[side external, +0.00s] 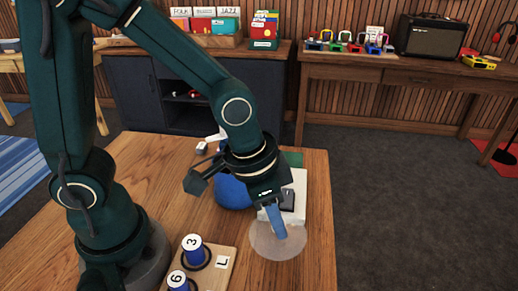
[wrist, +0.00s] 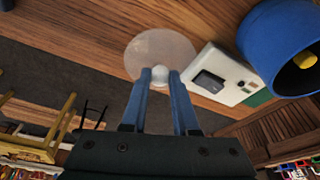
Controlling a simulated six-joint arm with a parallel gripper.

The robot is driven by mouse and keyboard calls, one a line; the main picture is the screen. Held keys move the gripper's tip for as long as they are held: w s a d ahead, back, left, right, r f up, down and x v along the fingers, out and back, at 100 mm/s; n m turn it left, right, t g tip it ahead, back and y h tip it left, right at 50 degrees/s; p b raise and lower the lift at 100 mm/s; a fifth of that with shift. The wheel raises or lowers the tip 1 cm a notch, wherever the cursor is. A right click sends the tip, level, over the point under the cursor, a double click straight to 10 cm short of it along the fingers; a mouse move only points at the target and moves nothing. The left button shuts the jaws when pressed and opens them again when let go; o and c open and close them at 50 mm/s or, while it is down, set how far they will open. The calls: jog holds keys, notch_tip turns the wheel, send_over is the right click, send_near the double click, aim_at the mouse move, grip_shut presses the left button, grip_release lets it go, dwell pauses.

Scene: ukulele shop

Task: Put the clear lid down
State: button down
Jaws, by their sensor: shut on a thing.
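The clear lid (side external: 270,245) is a round, see-through disc near the right edge of the wooden table. In the wrist view the lid (wrist: 165,45) shows past my fingertips, with a pale round knob (wrist: 160,77) on it. My gripper (side external: 279,230) points down at the lid in the side view. In the wrist view my gripper (wrist: 160,72) has its two blue fingers on either side of the knob, shut on it. The lid looks roughly level. I cannot tell whether it touches the table or hangs just above it.
A blue round container (side external: 232,193) stands behind the lid; the wrist view shows its open mouth (wrist: 305,60). A white device with a dark panel (side external: 298,188) lies beside it. A wooden board (side external: 222,268) with blue numbered spools is at the front left.

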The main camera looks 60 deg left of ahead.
aim_at(275, 235)
jog(key=shift+f, duration=2.2)
jog(key=c, duration=0.7)
grip_release()
jog(key=shift+f, duration=0.15)
jog(key=shift+r, duration=0.65)
jog(key=v, duration=1.1)
jog(key=s+a+n+t, duration=0.1)
jog(key=a, duration=0.1)
jog(key=s+a+r+n+t, duration=0.1)
jog(key=a+n, duration=0.1)
jog(key=a, duration=0.1)
jog(key=s+a+r+n+y, duration=0.1)
jog(key=s+a, duration=0.1)
jog(key=shift+s+a+n+t, duration=0.1)
jog(key=shift+a+n+t, duration=0.2)
jog(key=shift+a+t, duration=0.1)
